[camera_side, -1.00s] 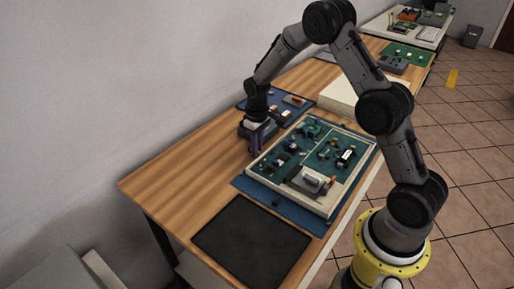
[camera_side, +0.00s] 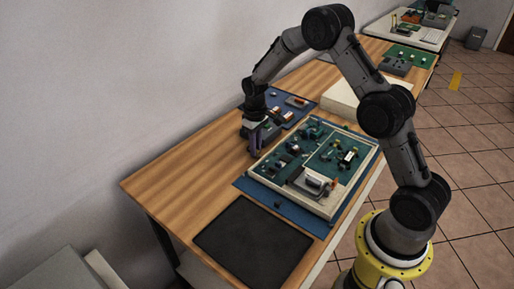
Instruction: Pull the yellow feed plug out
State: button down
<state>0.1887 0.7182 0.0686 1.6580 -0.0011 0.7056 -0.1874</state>
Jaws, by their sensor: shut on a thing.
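My gripper (camera_side: 256,148) points down at the far-left edge of the framed green board (camera_side: 318,160). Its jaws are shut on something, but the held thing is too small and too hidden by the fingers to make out. The board lies in a pale frame on a blue mat (camera_side: 256,191) and carries several small dark parts and a grey block (camera_side: 312,181). I cannot pick out the yellow feed plug at this size.
A black mat (camera_side: 252,243) lies bare at the near end of the wooden table (camera_side: 180,180). A blue tray (camera_side: 297,101) with small parts is behind the gripper. A pale box (camera_side: 350,97) stands farther back. The table's left side is clear.

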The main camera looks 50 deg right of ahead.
jog(key=c, duration=0.8)
grip_release()
jog(key=shift+w, duration=0.2)
notch_tip(320, 180, up, 14)
